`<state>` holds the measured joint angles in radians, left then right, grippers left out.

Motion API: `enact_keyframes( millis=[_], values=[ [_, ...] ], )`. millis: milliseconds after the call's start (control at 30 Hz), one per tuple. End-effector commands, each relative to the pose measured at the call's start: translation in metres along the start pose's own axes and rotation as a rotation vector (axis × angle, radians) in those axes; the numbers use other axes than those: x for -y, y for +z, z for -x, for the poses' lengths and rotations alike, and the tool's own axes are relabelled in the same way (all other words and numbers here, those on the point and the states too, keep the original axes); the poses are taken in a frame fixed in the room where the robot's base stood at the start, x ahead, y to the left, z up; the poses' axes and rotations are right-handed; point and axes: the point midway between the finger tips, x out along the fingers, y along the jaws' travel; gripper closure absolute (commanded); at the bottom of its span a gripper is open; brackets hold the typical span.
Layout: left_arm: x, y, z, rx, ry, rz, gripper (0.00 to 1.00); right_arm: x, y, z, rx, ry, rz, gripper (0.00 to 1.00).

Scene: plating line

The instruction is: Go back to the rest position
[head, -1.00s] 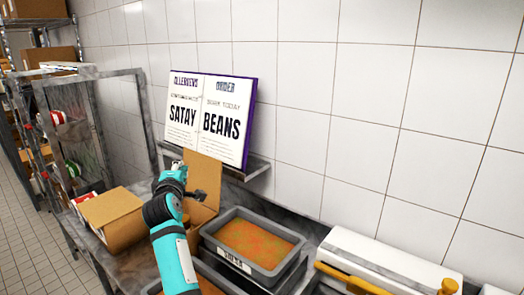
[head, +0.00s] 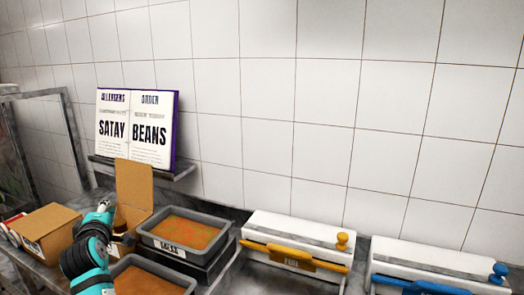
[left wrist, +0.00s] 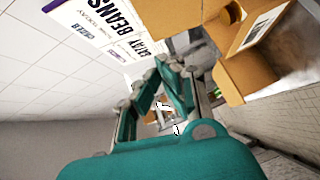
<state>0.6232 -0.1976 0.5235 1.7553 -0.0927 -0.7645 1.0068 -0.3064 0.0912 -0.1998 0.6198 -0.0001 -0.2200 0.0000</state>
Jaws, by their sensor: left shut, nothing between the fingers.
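My left arm in teal and black comes in at the bottom left of the head view. My left gripper (head: 104,206) is up in front of the cardboard boxes, small and partly turned away. In the left wrist view its teal fingers (left wrist: 166,92) converge, shut with nothing held. My right gripper is in neither view.
An open book reading SATAY and BEANS (head: 134,128) stands on a wall shelf. Cardboard boxes (head: 45,228) and grey tubs of orange food (head: 184,233) are close to my left arm. White-lidded units with a yellow handle (head: 290,262) and a blue handle (head: 425,287) stand to the right.

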Motion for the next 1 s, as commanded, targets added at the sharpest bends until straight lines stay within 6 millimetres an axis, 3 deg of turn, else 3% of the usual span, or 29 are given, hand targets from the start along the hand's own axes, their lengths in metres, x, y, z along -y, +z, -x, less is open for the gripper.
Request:
enact_keyframes(
  millis=[100, 233, 467, 567, 700, 800, 1000],
  values=[
    [0.027, 0.006, 0.012, 0.026, -0.049, -0.112, 1.00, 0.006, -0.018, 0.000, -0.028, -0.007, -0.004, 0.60],
    [0.059, 0.015, 0.032, 0.074, -0.110, -0.262, 1.00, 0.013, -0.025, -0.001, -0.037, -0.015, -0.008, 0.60],
    [0.137, 0.043, 0.089, 0.233, -0.248, -0.614, 1.00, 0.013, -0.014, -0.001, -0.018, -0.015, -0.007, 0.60],
    [0.183, 0.059, 0.135, 0.363, -0.321, -0.824, 1.00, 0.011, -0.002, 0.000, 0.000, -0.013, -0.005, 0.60],
    [0.243, 0.082, 0.216, 0.603, -0.403, -1.112, 1.00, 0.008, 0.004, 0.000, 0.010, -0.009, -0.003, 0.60],
    [0.271, 0.090, 0.263, 0.747, -0.432, -1.248, 1.00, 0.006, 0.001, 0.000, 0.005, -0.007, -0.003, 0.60],
    [0.302, 0.098, 0.334, 0.967, -0.452, -1.411, 1.00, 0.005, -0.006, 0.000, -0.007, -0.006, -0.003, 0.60]
  ],
)
